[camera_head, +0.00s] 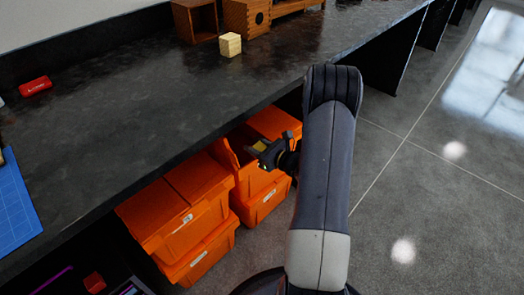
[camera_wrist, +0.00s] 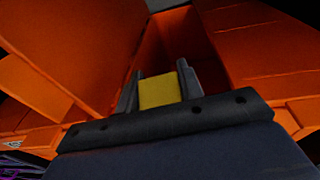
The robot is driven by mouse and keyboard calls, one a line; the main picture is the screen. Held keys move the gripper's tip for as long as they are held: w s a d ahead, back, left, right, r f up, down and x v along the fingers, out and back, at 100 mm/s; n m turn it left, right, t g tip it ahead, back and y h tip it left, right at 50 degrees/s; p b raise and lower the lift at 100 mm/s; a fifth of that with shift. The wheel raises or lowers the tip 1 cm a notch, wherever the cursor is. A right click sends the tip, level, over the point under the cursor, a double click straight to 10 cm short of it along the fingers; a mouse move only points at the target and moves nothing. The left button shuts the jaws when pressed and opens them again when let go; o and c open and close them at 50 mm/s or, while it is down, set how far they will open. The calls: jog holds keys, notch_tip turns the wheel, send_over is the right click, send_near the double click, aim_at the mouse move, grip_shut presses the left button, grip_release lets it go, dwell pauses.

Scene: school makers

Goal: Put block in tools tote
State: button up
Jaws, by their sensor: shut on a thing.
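My gripper (camera_head: 262,148) is at the orange totes under the dark bench, in front of an open tote. It is shut on a yellow block (camera_wrist: 159,92), which shows between the two fingers in the wrist view. The block is mostly hidden by the gripper in the head view. The open orange tote (camera_head: 243,181) stands on another orange tote, and its inside (camera_wrist: 172,48) shows beyond the block in the wrist view. I cannot read which tote is the tools tote. Whether the block is over the opening or inside it is hard to tell.
A closed orange tote (camera_head: 177,208) stands to the left on another tote. On the dark bench top (camera_head: 130,125) are a pale wooden cube (camera_head: 230,45), wooden boxes (camera_head: 197,22), a red item (camera_head: 35,86) and a blue mat (camera_head: 14,205). The grey floor (camera_head: 440,190) at right is clear.

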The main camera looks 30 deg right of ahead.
jog(key=d+r+b+x, duration=0.1)
jog(key=x, duration=0.7)
jog(key=shift+w+a+b, duration=0.15)
jog(key=shift+w+b, duration=0.25)
jog(key=shift+w, duration=0.1)
jog(key=o, duration=1)
jog(key=shift+o, duration=0.2)
jog(key=p+v, duration=0.2)
jog(key=v, duration=0.8)
jog(key=shift+s+r, duration=0.1)
jog(key=shift+s, duration=0.35)
